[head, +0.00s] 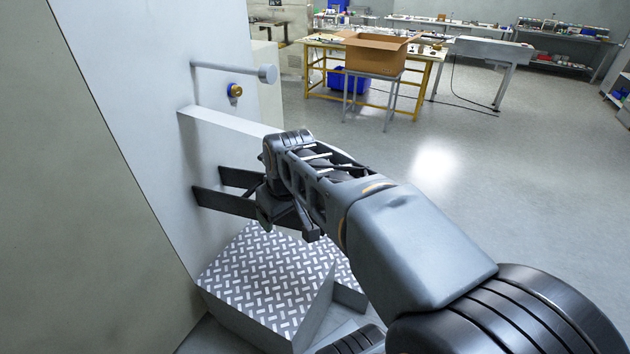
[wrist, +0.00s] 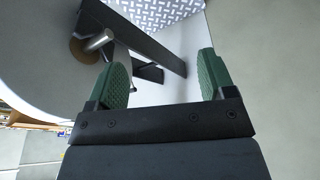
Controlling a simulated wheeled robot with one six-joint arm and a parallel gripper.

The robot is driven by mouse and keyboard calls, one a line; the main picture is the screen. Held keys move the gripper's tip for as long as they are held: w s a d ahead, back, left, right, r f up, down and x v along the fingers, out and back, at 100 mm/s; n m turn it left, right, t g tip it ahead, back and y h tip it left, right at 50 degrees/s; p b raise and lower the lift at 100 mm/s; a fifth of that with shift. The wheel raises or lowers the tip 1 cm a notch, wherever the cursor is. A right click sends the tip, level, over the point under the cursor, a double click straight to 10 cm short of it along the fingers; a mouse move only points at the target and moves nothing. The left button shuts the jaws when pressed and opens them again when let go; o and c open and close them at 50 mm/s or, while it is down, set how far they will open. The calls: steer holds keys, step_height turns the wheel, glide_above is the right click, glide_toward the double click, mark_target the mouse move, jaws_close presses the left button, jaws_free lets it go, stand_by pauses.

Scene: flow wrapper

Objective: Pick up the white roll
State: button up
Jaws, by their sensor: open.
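In the wrist view a large pale round face, which looks like the white roll (wrist: 35,55), fills the left side. A brown core with a metal pin shows near its right edge. My gripper (wrist: 162,80) is open, its two green fingers apart with nothing gripped between them. The roll's face lies to the left of the left finger; whether they touch I cannot tell. In the head view my gripper (head: 287,212) is beside the white machine wall, close to two dark bars (head: 222,201). I cannot make out the roll clearly there; my arm hides part of that area.
A patterned metal step (head: 265,275) stands below. A cardboard box (head: 375,55) sits on a far stand. Floor to the right is clear.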

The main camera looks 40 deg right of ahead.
steer(key=shift+o, duration=1.4)
steer(key=w+d+r+n+p, duration=0.1)
steer(key=w+d+r+p, duration=0.1)
steer(key=w+d+r, duration=0.4)
steer(key=shift+w+d+r, duration=0.15)
steer(key=shift+d+r, duration=0.1)
steer(key=shift+d, duration=0.45)
steer(key=shift+o, duration=0.7)
steer(key=w+d+r+n+p, duration=0.1)
steer(key=d+r, duration=0.1)
steer(key=d, duration=0.4)
steer(key=w+d+r+n+y+p, duration=0.1)
steer(key=w+d+r, duration=0.1)
steer(key=d, duration=0.3)
steer(key=shift+d+r+n, duration=0.4)
steer(key=shift+r, duration=0.05)
steer(key=shift+w+d+f+p, duration=0.15)
steer(key=shift+d+f+p, duration=0.05)
steer(key=shift+d, duration=0.2)
steer(key=shift+w+d+f+p, duration=0.1)
steer(key=shift+d+f+p, duration=0.1)
steer(key=shift+d, duration=0.2)
steer(key=shift+n, duration=0.3)
steer(key=x, duration=0.6)
steer(key=shift+a+f, duration=0.1)
steer(key=shift+f, duration=0.05)
steer(key=p+x, duration=0.2)
steer(key=x, duration=0.4)
steer(key=shift+a, duration=0.2)
